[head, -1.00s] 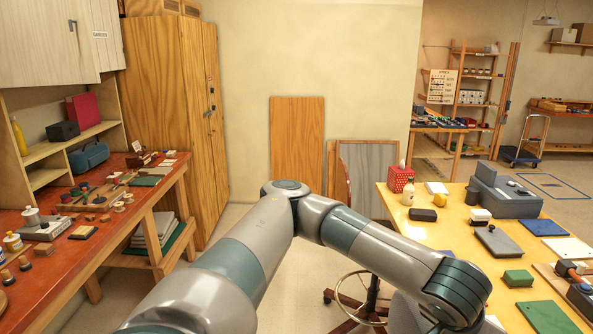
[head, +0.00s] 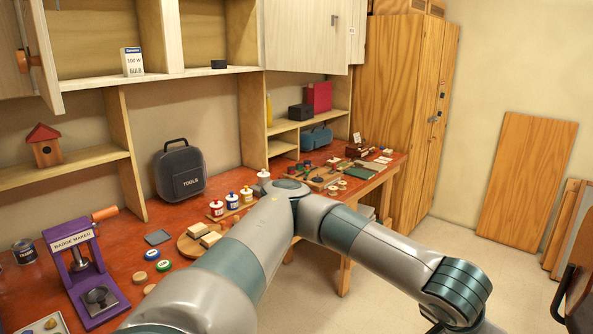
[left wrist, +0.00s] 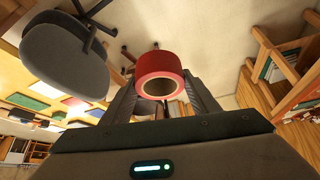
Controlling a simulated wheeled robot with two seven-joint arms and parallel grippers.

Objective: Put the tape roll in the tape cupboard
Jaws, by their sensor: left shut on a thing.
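A red tape roll (left wrist: 160,67) is held between the fingers of my left gripper (left wrist: 161,84) in the left wrist view, its hole facing the camera. The gripper is shut on it, clear of any surface that I can make out. In the head view my left arm reaches across to the lower right and its gripper is out of frame. Pale wall cupboards hang at the top left. Two open bays show: one (head: 105,84) holds a bulb box, the other (head: 200,71) a small dark object. I cannot tell which is the tape cupboard. My right gripper is not in view.
A red workbench (head: 120,262) below holds a purple badge maker (head: 80,265), a dark tool case (head: 180,172), several jars and small parts. An open cupboard door (head: 42,55) juts out at the far left. A tall wooden cabinet (head: 400,95) stands right of the bench.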

